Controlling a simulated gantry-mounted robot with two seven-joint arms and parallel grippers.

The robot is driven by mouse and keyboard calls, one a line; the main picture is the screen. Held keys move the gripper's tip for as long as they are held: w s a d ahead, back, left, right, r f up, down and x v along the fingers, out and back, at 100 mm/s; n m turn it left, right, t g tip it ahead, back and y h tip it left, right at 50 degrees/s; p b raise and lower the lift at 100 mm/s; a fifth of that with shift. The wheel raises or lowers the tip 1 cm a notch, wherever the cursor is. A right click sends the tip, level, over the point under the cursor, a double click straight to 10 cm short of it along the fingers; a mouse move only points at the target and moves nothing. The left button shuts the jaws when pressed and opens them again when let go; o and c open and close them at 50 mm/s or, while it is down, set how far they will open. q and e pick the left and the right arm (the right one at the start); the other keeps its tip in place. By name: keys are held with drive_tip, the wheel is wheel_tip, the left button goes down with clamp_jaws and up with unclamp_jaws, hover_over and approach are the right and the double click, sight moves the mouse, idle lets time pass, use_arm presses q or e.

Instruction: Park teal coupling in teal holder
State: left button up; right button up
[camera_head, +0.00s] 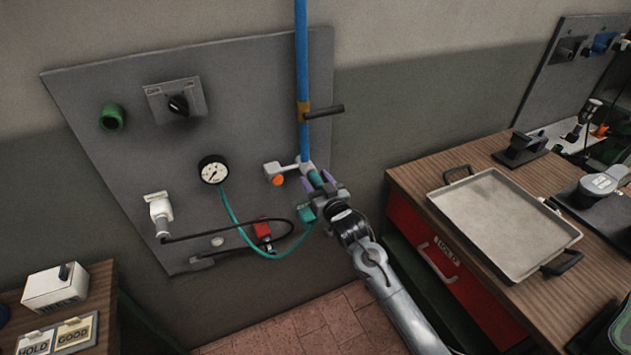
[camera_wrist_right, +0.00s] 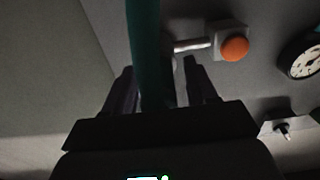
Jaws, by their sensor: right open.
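A teal block (camera_head: 306,213) sits just below the gripper, where the teal hose (camera_head: 240,228) ends. I cannot tell whether it is the holder or the coupling's lower part. My wrist partly hides this area. My left gripper is out of view.
A blue pipe (camera_head: 302,60) with a dark lever (camera_head: 324,112) rises above the gripper. An orange-ended grey fitting (camera_head: 278,180) is close on the left. A gauge (camera_head: 212,170) and red fitting (camera_head: 263,230) are on the panel. A tray (camera_head: 503,215) lies on the right bench.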

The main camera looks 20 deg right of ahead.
drive_tip(key=shift+p, duration=0.3)
idle(0.5)
clamp_jaws()
idle(0.3)
drive_tip(key=shift+s+d+r+p, duration=0.1)
drive_tip(key=shift+s+d+p, duration=0.1)
drive_tip(key=shift+s+p, duration=1.1)
drive_tip(key=s+p, duration=0.2)
drive_tip(key=s, duration=0.1)
drive_tip(key=shift+s+d+p, duration=0.15)
drive_tip(key=shift+p, duration=0.2)
